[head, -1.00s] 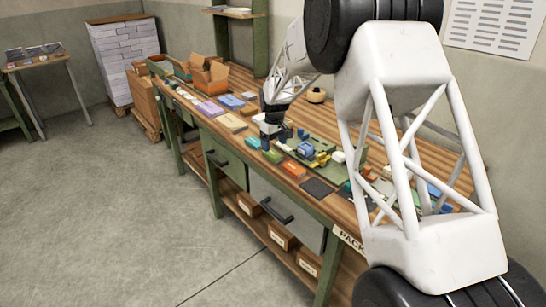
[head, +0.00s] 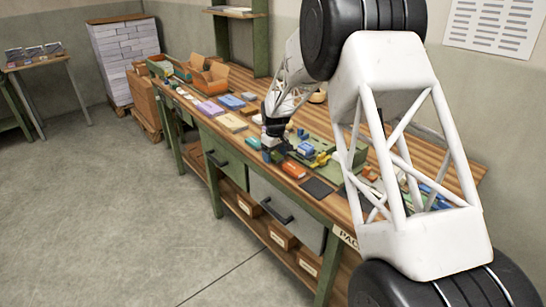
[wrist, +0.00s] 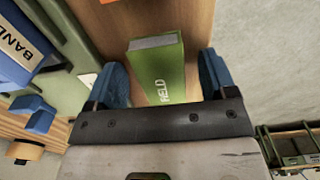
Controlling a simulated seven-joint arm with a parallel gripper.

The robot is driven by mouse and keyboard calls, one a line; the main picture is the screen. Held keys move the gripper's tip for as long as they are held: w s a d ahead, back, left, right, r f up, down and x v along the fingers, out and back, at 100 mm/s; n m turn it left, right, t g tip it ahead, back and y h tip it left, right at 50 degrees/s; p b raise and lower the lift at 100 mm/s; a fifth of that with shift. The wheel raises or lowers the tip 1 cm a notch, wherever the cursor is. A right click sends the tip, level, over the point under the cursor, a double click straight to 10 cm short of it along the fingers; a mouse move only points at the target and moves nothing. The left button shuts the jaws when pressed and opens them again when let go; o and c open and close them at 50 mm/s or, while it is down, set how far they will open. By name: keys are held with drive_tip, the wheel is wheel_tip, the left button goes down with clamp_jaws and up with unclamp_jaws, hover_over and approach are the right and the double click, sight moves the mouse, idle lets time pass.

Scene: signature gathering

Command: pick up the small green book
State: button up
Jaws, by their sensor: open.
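The small green book (wrist: 157,66) shows in the wrist view, lying on the wooden bench with part of a title, "IELD", along it. My gripper (wrist: 162,64) is open, with one blue finger on each side of the book and a gap of wood showing by each. I cannot tell how far down the fingers reach beside it. In the head view my gripper (head: 273,154) is low over the bench near its front edge, and it largely hides the green book there.
An orange book (head: 293,169) lies just to the right of my gripper, near a dark flat pad (head: 316,187). A blue box lettered "BAND" (wrist: 20,48) is at the left in the wrist view. Yellow (head: 231,122) and purple (head: 210,111) books lie farther left.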

sight(275, 156)
idle(0.3)
drive_tip(key=c, duration=1)
drive_tip(key=shift+r, duration=0.15)
drive_tip(key=shift+r, duration=1.45)
drive_tip(key=shift+s+r, duration=0.25)
drive_tip(key=s+d+r, duration=0.1)
drive_tip(key=s+d, duration=0.3)
drive_tip(key=s, duration=1.1)
drive_tip(key=shift+d+r, duration=0.15)
drive_tip(key=shift+d, duration=0.05)
